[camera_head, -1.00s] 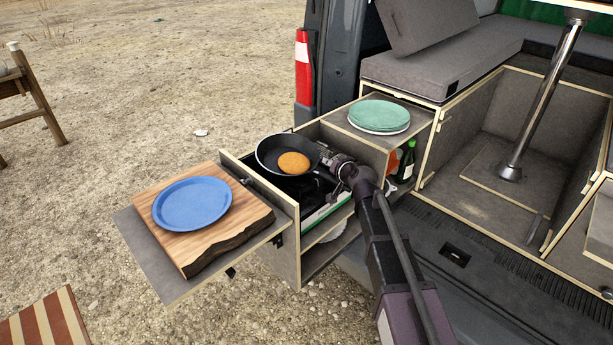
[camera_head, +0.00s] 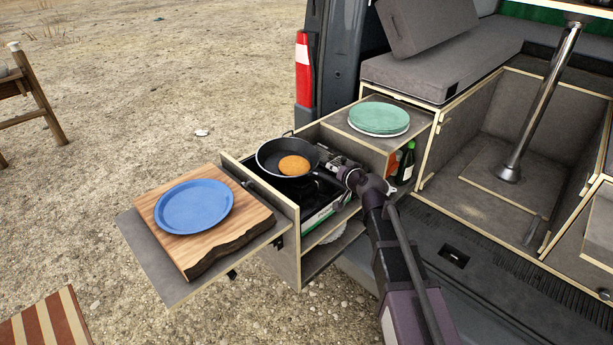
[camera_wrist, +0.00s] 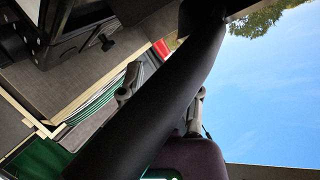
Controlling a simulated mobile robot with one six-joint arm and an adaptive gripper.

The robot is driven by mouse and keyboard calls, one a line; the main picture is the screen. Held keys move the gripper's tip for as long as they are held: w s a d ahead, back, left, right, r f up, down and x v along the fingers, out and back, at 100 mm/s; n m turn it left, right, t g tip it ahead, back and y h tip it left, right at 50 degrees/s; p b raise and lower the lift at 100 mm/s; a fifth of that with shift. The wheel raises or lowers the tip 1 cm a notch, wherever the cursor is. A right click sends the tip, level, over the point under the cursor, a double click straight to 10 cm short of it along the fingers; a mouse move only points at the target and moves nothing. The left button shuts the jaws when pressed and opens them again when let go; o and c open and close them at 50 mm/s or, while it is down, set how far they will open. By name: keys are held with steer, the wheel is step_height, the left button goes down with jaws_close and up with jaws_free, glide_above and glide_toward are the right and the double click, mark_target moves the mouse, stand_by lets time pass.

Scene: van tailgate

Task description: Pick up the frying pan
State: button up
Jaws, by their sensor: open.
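The black frying pan (camera_head: 268,161) sits on the stove in the pulled-out drawer, with a round golden-brown pancake (camera_head: 294,165) in it. Its handle points right toward my gripper (camera_head: 340,168), which is at the handle's side of the pan. In the wrist view the dark handle (camera_wrist: 150,110) runs diagonally across the picture, large and close. The fingers of my gripper (camera_wrist: 161,97) show on either side of it, open. Contact between fingers and handle cannot be made out.
A blue plate (camera_head: 194,206) lies on a wooden board (camera_head: 248,217) at left. Green plates (camera_head: 379,118) are stacked on the cabinet behind. A dark bottle (camera_head: 406,162) stands right of my gripper. The drawer's front panel (camera_head: 285,207) rises beside the stove.

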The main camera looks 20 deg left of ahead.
steer(key=p+v, duration=0.2)
steer(key=v, duration=0.7)
steer(key=shift+s+d+r+p, duration=0.1)
steer(key=shift+s+d+p, duration=0.1)
steer(key=shift+p, duration=0.2)
steer(key=s+d+f+m+g+h, duration=0.1)
steer(key=s+d+f+g+h, duration=0.2)
steer(key=d, duration=0.8)
steer(key=s+d+f+m+g+h, duration=0.1)
steer(key=s+d+f+g+h, duration=0.2)
steer(key=d, duration=0.8)
steer(key=s+d+f+m+g+h, duration=0.1)
steer(key=s+d+f+g+h, duration=0.2)
steer(key=s+d+f, duration=0.3)
steer(key=s+d+h, duration=0.1)
steer(key=d, duration=0.4)
steer(key=shift+s+d+f+g, duration=0.2)
steer(key=shift+s+d+g, duration=0.1)
steer(key=shift+s+d, duration=0.1)
steer(key=shift+s, duration=0.2)
